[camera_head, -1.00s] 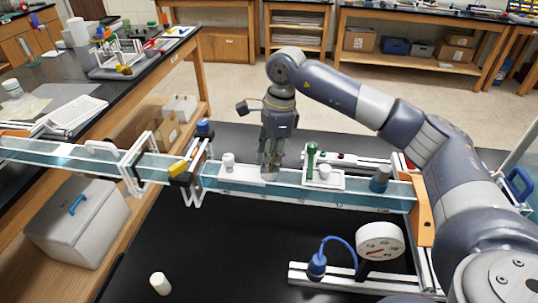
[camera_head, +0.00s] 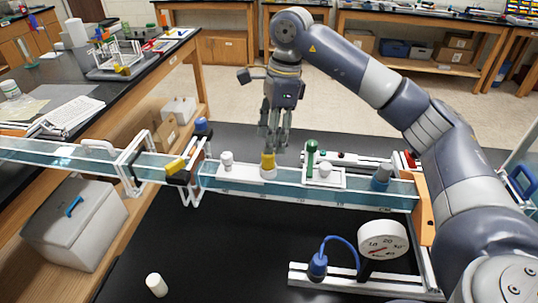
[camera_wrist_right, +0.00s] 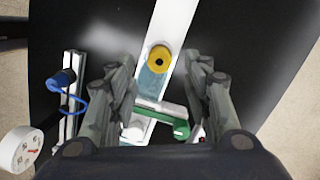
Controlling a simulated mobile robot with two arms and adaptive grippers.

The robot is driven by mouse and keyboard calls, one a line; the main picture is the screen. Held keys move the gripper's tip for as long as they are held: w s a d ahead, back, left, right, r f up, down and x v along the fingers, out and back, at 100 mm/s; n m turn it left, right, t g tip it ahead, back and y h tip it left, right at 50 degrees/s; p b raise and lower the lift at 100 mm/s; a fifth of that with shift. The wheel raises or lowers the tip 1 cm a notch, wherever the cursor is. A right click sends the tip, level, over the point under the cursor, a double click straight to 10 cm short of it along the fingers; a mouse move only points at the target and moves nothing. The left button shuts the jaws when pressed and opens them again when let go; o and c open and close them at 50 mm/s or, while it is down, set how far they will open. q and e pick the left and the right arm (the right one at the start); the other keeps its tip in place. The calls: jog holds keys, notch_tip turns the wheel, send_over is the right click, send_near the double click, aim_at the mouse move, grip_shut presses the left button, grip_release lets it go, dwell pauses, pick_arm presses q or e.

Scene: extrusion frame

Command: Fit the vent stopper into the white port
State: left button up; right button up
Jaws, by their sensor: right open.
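The yellow vent stopper (camera_head: 268,160) stands upright in the white port (camera_head: 268,174) on the clear channel. I cannot tell how deep it sits. In the right wrist view the stopper (camera_wrist_right: 159,58) shows from above as a yellow ring with a dark centre, with a pale rim of the port around it. My right gripper (camera_head: 273,146) is just above the stopper, open and empty, pointing down. In the right wrist view its fingers (camera_wrist_right: 163,82) are spread wide, apart from the stopper. My left gripper is not in view.
A white knob (camera_head: 227,161) stands left of the port on the same white plate. A green-handled fitting (camera_head: 311,155) stands to the right. A gauge (camera_head: 383,240) and a blue-hosed fitting (camera_head: 317,265) are in front.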

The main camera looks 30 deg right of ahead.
notch_tip(320, 180, up, 6)
jog(key=shift+d+b, duration=0.4)
jog(key=shift+b, duration=0.05)
jog(key=shift+s, duration=0.1)
